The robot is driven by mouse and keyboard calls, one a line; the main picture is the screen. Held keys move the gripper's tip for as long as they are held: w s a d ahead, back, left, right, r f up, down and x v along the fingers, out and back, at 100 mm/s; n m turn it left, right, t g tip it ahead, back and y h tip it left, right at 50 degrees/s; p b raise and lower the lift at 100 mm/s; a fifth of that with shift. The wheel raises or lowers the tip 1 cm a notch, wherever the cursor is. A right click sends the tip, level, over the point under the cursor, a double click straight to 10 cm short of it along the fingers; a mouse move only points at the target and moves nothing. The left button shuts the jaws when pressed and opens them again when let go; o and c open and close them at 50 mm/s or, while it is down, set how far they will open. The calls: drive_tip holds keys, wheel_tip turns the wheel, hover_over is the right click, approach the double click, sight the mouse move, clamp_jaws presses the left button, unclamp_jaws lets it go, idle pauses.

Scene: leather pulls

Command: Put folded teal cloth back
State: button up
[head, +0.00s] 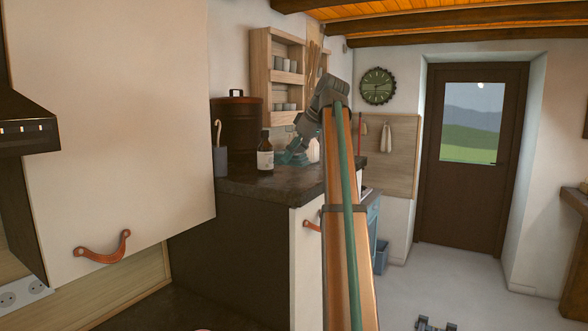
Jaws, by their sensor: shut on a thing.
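My gripper (294,149) is small in the head view, reaching down at the far counter beside the brown bottle. It is shut on what looks like the folded teal cloth (289,159), a small teal patch at the counter top. The fingers and the cloth blend in colour, so their exact edges are hard to tell. I cannot tell whether the cloth touches the counter.
A brown bottle (265,152) with a pale label stands just left of my gripper. A dark lidded canister (236,122) and a grey utensil cup (220,160) stand further left on the dark counter (255,183). A wooden wall shelf (260,65) hangs above.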

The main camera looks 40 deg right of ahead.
sight(294, 179)
drive_tip(key=shift+w+d+f, duration=0.2)
drive_tip(key=shift+f, duration=0.15)
drive_tip(key=shift+w+d+f, duration=0.15)
drive_tip(key=shift+f, duration=0.2)
drive_tip(key=shift+w+f+p, duration=0.1)
drive_tip(key=shift+f+p, duration=0.3)
drive_tip(key=shift+f, duration=1.2)
drive_tip(key=o, duration=1.1)
drive_tip(key=shift+f, duration=0.1)
drive_tip(key=v, duration=1.2)
drive_tip(key=shift+d, duration=0.1)
